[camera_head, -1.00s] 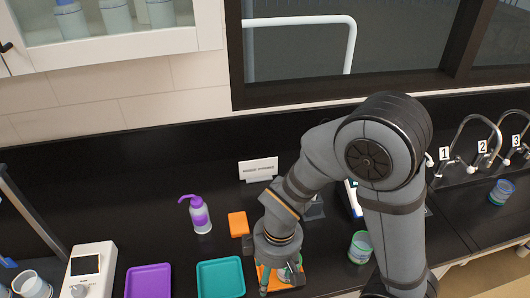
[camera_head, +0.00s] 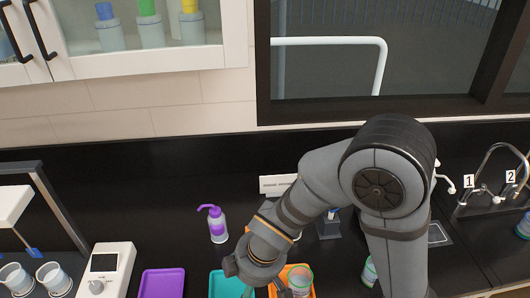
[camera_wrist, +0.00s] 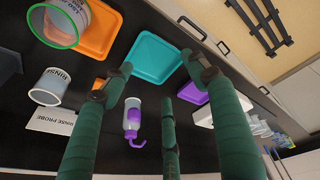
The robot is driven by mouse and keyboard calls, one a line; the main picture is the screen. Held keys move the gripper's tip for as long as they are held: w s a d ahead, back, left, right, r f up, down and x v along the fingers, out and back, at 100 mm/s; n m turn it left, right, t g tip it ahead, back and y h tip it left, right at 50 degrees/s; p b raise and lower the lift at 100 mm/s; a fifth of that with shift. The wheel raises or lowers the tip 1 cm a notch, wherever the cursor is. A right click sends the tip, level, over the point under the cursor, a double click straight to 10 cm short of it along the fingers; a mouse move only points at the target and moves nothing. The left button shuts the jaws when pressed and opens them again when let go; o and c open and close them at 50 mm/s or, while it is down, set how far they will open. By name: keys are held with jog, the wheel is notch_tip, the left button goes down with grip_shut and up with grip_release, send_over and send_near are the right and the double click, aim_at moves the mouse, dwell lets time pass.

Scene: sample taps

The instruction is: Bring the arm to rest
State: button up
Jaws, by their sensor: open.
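My gripper (camera_head: 262,287) hangs low over the counter between the teal and orange trays, partly cut off by the head view's lower edge. In the wrist view its green fingers (camera_wrist: 158,84) are spread wide, with nothing between them. A clear cup with a green rim (camera_head: 301,282) stands on the orange tray (camera_head: 288,269), right of my gripper and apart from it. The cup also shows at the upper left of the wrist view (camera_wrist: 62,22). My arm is bent at the elbow and hides part of the counter behind it.
A teal tray (camera_head: 226,285), a purple tray (camera_head: 162,284) and a white device (camera_head: 106,268) line the front. A purple-topped wash bottle (camera_head: 217,226) stands behind. A cup marked RINSE (camera_wrist: 50,88) stands near a sign. Numbered taps (camera_head: 492,180) are at right.

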jog(key=shift+m+h, duration=0.6)
jog(key=shift+m, duration=0.2)
jog(key=d, duration=0.1)
jog(key=d+f, duration=0.1)
jog(key=d+p, duration=0.1)
jog(key=shift+w+d+f, duration=0.3)
jog(key=shift+w+d, duration=0.05)
